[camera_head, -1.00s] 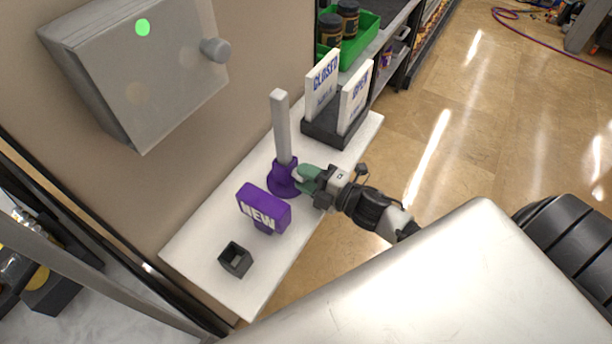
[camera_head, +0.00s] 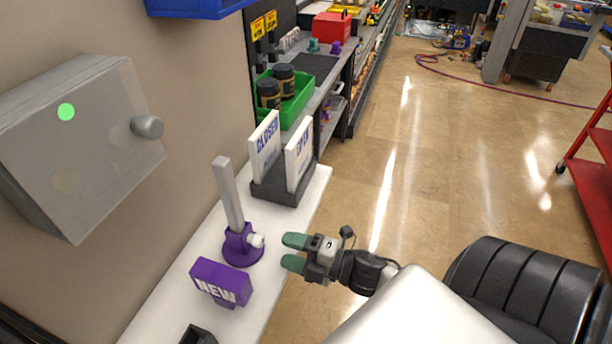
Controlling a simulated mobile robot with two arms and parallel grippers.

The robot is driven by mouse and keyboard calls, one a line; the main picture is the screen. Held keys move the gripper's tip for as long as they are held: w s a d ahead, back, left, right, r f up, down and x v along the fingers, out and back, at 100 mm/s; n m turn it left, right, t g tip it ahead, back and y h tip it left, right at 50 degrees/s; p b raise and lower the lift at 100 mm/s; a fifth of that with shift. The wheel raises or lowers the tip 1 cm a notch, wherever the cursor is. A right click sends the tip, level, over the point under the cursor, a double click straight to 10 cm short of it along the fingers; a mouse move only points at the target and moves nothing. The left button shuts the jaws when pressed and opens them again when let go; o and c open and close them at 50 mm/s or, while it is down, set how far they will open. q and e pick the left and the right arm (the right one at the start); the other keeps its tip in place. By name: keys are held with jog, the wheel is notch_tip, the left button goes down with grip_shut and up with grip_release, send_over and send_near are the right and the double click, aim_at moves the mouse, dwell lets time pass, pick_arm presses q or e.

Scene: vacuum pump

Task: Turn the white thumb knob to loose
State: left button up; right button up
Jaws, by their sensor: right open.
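The white thumb knob (camera_head: 256,241) sticks out of the right side of a purple round base (camera_head: 241,246) on the white shelf. A grey square post (camera_head: 228,196) stands up out of this base, leaning a little in the picture. My right gripper (camera_head: 292,252) has green fingertips, is open and empty, and points left toward the knob with a gap between them. The knob's turned position cannot be told. My left gripper is not in view.
A purple NEW sign (camera_head: 221,283) stands in front of the base. A black holder with CLOSED (camera_head: 266,147) and OPEN (camera_head: 299,153) signs stands behind it. A grey wall box (camera_head: 82,140) is at left. A dark square holder (camera_head: 198,336) sits at the bottom edge. Open floor lies to the right.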

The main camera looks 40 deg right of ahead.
jog(key=shift+b+v, duration=0.35)
jog(key=shift+v, duration=1.6)
